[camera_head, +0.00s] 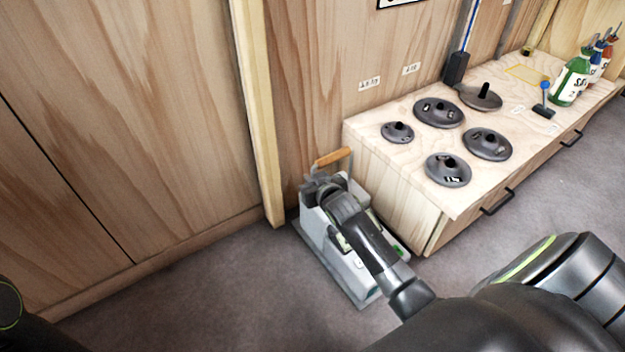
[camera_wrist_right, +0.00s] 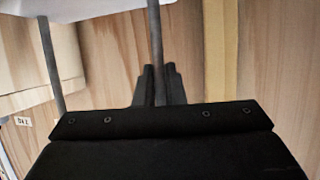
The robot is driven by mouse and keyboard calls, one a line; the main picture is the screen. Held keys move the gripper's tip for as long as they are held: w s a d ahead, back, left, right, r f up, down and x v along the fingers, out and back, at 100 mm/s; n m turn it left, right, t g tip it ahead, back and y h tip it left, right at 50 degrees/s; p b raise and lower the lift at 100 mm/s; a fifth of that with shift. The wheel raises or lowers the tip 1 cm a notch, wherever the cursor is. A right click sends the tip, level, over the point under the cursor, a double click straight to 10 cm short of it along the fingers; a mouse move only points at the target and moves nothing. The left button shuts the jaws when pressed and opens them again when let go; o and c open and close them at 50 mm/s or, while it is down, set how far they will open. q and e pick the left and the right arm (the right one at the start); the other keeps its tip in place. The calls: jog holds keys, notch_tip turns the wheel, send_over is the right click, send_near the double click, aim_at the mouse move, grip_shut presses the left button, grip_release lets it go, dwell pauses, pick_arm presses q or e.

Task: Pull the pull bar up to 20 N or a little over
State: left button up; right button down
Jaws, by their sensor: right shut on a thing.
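A white and grey force-test machine (camera_head: 314,226) stands on the floor by the wall. Its pull bar has a wooden orange grip (camera_head: 333,157) on grey metal rods. My right gripper (camera_head: 320,185) reaches over the machine and is shut at the pull bar, just below the grip. In the right wrist view, the fingers (camera_wrist_right: 157,85) straddle one grey rod (camera_wrist_right: 157,40); a second rod (camera_wrist_right: 52,65) stands to the left. The white body (camera_wrist_right: 100,8) shows at the top. No force reading is legible. My left gripper is not in view.
A low wooden cabinet (camera_head: 395,215) stands right beside the machine, with several dark discs (camera_head: 438,112) on top. Several bottles (camera_head: 572,80) and a small blue-knobbed lever (camera_head: 545,98) stand farther right. A wooden wall (camera_head: 140,120) is behind. Carpet (camera_head: 200,300) is clear at left.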

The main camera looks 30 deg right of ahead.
jog(key=shift+w+r, duration=0.15)
jog(key=shift+r, duration=0.25)
jog(key=shift+f, duration=0.1)
jog(key=shift+f+b, duration=1.3)
jog(key=shift+f, duration=0.9)
jog(key=c, duration=1.7)
grip_release()
jog(key=shift+c, duration=0.2)
jog(key=o, duration=0.3)
jog(key=shift+s, duration=0.2)
